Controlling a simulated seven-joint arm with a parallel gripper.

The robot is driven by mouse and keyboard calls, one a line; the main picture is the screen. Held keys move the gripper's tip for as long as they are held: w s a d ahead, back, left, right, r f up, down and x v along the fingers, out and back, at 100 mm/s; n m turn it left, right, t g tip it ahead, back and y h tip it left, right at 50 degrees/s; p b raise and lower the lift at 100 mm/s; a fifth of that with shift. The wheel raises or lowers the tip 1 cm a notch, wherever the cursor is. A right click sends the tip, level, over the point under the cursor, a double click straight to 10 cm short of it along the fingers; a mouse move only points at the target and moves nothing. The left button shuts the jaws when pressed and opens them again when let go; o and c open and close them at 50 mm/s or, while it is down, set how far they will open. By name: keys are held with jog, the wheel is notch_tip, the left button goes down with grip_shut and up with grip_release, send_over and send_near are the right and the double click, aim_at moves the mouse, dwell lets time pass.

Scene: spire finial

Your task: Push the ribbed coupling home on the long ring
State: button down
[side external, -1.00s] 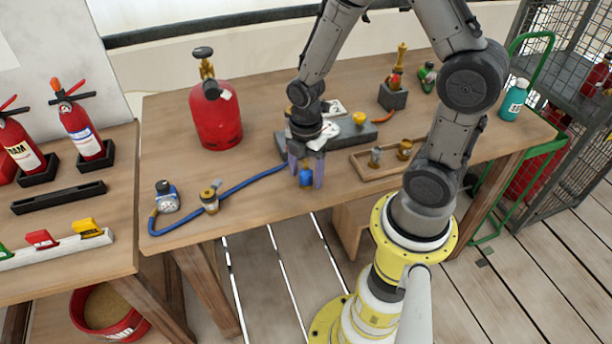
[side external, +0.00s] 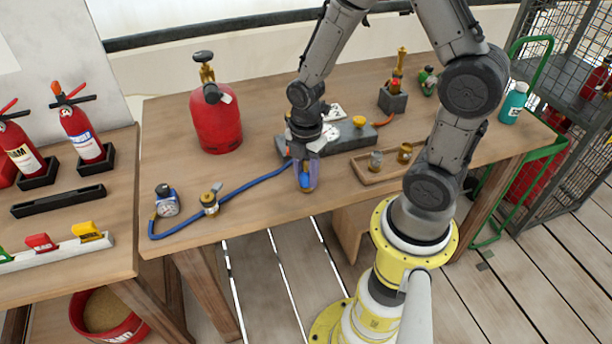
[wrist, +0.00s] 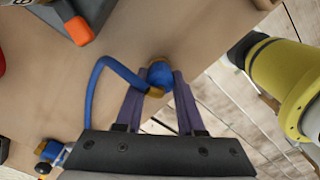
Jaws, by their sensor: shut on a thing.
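My gripper (side external: 306,178) is shut on a blue coupling (wrist: 160,74) near the front edge of the table. In the wrist view the coupling stands between the purple fingertips, with brass showing at both ends. The blue hose (wrist: 101,78) loops over to its near brass end. I cannot make out ribs on it at this size. A grey fitting (side external: 376,160) and a brass fitting (side external: 405,152) stand in a shallow wooden tray (side external: 385,179) to the right of my gripper. I cannot tell which part is the long ring.
A long grey block (side external: 350,135) lies behind my gripper. The table's front edge is close.

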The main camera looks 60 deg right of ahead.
jog(key=shift+r, duration=0.45)
jog(key=s+a+r, duration=0.2)
jog(key=s+r, duration=0.9)
jog(key=s, duration=0.3)
jog(key=shift+r, duration=0.3)
jog(key=shift+a, duration=0.1)
jog(key=w+d+r+n, duration=0.1)
jog(key=w+d+r, duration=0.1)
jog(key=w+r, duration=0.35)
jog(key=w+d+r, duration=0.2)
jog(key=w+r, duration=0.1)
jog(key=w, duration=0.5)
jog(key=w+d+f, duration=0.2)
jog(key=w+d, duration=0.6)
jog(key=w, duration=0.1)
jog(key=shift+w+d+m, duration=0.15)
jog(key=shift+d+m, duration=0.1)
jog(key=shift+m, duration=0.15)
